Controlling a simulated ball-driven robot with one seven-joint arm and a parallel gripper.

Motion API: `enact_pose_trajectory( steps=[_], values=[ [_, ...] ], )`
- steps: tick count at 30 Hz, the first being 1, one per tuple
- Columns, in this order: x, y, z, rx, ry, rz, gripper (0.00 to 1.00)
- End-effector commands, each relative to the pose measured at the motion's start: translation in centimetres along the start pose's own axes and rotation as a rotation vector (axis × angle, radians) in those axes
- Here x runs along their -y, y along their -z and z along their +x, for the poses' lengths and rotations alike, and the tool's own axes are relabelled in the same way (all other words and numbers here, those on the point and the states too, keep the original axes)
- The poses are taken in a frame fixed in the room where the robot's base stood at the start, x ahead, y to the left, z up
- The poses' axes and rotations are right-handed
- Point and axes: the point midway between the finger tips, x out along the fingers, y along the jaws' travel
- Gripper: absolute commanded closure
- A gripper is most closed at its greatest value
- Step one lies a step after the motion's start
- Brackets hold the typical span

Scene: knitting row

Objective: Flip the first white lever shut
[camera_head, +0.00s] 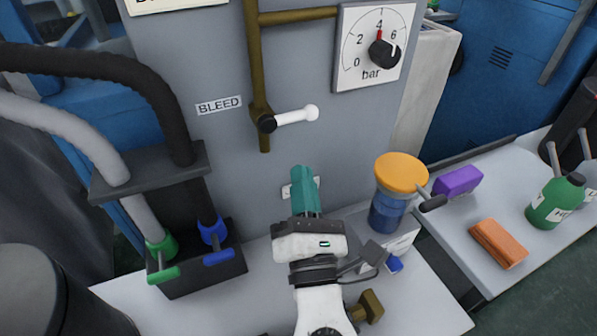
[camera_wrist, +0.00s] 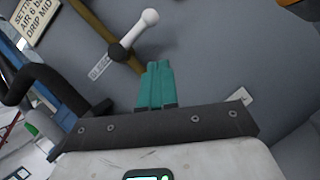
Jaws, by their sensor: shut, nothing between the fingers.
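In the wrist view the white lever (camera_wrist: 141,29) shows above the fingertips. My gripper (camera_head: 304,178) has teal fingers pressed together with nothing between them. It is below the lever and apart from it, in front of the grey panel. The fingers also show in the wrist view (camera_wrist: 156,78).
A pressure dial (camera_head: 375,46) is at upper right of the lever. A blue container with an orange top (camera_head: 401,172) stands right of my gripper. Dark and grey hoses (camera_head: 165,110) with green and blue fittings are at left. A side bench (camera_head: 480,215) holds several items.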

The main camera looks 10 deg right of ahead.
Motion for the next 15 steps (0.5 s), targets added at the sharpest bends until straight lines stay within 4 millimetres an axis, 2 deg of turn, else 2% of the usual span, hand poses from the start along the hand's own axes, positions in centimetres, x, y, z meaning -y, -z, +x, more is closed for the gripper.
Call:
enact_pose_trajectory(
  steps=[1,6,10,15],
  values=[
    [0.3,0.2,-1.4,-0.003,0.002,-0.001,1.00],
    [0.4,0.1,-4.6,-0.001,0.002,0.000,1.00],
    [0.3,0.1,-6.2,-0.002,0.001,0.001,1.00],
    [0.3,-0.1,-7.1,0.000,0.000,0.000,1.00]
  ],
)
